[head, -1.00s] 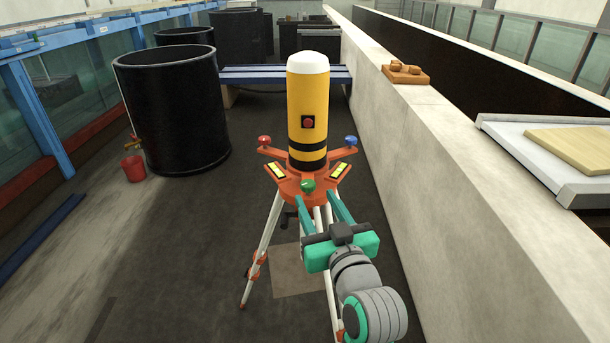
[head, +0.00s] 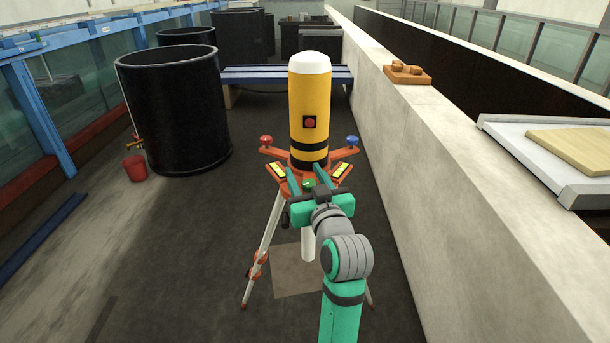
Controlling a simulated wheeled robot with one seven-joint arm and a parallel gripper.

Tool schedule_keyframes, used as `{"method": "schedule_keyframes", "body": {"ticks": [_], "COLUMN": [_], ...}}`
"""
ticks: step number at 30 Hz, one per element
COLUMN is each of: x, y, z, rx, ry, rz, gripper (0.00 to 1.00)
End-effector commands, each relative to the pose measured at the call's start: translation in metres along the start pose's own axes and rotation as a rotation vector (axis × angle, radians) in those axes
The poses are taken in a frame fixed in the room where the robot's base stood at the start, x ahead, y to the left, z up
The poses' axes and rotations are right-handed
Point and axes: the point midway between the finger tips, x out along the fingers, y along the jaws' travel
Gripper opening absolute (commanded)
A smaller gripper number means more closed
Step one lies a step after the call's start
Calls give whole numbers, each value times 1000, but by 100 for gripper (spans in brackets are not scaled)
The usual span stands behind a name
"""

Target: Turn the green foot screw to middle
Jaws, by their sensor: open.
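The green foot screw (head: 309,184) sits at the near corner of the orange tripod head (head: 277,171), partly hidden by my gripper. A red foot screw (head: 266,140) is at the left corner and a blue one (head: 352,140) at the right. The yellow instrument (head: 310,100) with a white top and black bands stands upright in the middle. My gripper (head: 304,177) is open, its two teal fingers pointing away from me, one on each side of the green screw. I cannot tell whether they touch it.
Two yellow level vials (head: 341,172) lie on the head's arms. A white tripod leg (head: 265,250) stands on the dark floor. A pale concrete wall (head: 440,180) runs close on the right. A black tank (head: 175,110) and red bucket (head: 135,168) are at left. The floor between is free.

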Motion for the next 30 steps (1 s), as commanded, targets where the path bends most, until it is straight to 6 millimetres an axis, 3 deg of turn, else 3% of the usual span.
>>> {"method": "schedule_keyframes", "body": {"ticks": [5, 10, 11, 20, 30], "x": [0, 0, 0, 0, 0], "y": [-1, -1, -1, -1, -7], "z": [0, 0, 0, 0, 0], "rx": [0, 0, 0, -1, 1], "ry": [0, 0, 0, 0, -1], "rz": [-1, -1, -1, -24, -208], "gripper": [46, 8, 5, 5, 5]}}
